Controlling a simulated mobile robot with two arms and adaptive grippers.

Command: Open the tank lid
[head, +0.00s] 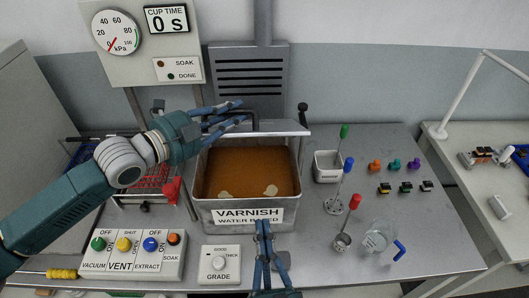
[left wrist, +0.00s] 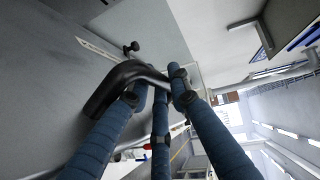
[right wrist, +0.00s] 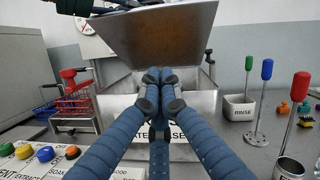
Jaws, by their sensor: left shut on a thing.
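The metal tank (head: 198,212), labelled VARNISH, stands on the bench with brown varnish showing inside. Its lid (head: 262,134) is raised and tilted up at the back; its underside also shows above the tank in the right wrist view (right wrist: 158,38). My left gripper (head: 238,113) is at the lid's top, shut on the dark bent lid handle; the handle (left wrist: 108,90) lies between its fingers in the left wrist view. My right gripper (head: 264,226) is in front of the tank, its fingertips together and empty, as the right wrist view (right wrist: 158,88) also shows.
A control box (head: 132,258) and grade dial (head: 220,265) stand in front. A rinse cup (head: 327,167), coloured-handled tools and small connectors stand at right. A red basket (head: 152,178) is left of the tank. A vent (head: 250,75) rises behind.

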